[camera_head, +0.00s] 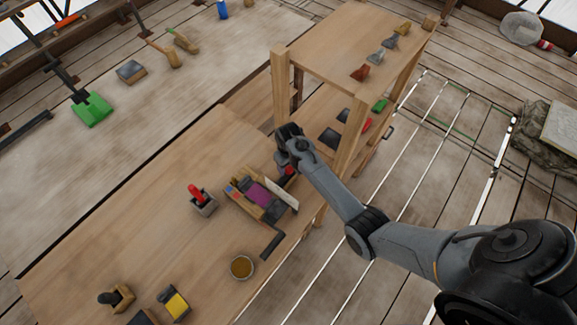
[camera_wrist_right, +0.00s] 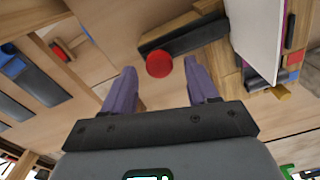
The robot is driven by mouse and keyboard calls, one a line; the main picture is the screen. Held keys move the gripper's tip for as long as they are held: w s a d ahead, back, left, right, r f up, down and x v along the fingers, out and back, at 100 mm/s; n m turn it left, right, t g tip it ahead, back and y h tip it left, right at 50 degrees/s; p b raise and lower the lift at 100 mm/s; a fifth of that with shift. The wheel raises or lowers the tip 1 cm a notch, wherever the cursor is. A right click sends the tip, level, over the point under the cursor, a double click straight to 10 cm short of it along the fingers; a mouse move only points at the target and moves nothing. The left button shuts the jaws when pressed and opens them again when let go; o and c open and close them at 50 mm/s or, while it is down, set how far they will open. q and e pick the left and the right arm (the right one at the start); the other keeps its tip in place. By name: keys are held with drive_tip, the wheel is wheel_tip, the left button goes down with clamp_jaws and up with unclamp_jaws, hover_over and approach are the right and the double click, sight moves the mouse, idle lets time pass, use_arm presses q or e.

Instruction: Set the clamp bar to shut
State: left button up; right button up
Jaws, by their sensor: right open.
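The clamp bar is a dark flat bar (camera_wrist_right: 190,38) with a round red knob (camera_wrist_right: 159,64) at its end, seen in the right wrist view. It runs from the knob towards a wooden fixture, whose far end is cut off there. In the head view the red knob (camera_head: 289,170) shows just below my right gripper (camera_head: 290,150), and the bar is mostly hidden. The wooden fixture (camera_head: 245,205) holds a purple block (camera_head: 261,193) beside a white panel (camera_head: 282,193). My right gripper (camera_wrist_right: 163,80) is open and empty, its fingertips either side of the knob's near edge; contact is unclear. My left gripper is out of view.
A wooden shelf frame (camera_head: 279,85) with small tools stands close behind my right gripper. On the bench (camera_head: 130,215) are a red-handled tool in a grey holder (camera_head: 204,205), a round bowl (camera_head: 242,267) and a black angled bar (camera_head: 271,245). The bench's left middle is clear.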

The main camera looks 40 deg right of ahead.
drive_tip(key=shift+f, duration=0.6)
drive_tip(key=shift+c, duration=0.4)
clamp_jaws()
drive_tip(key=shift+a+r, duration=0.1)
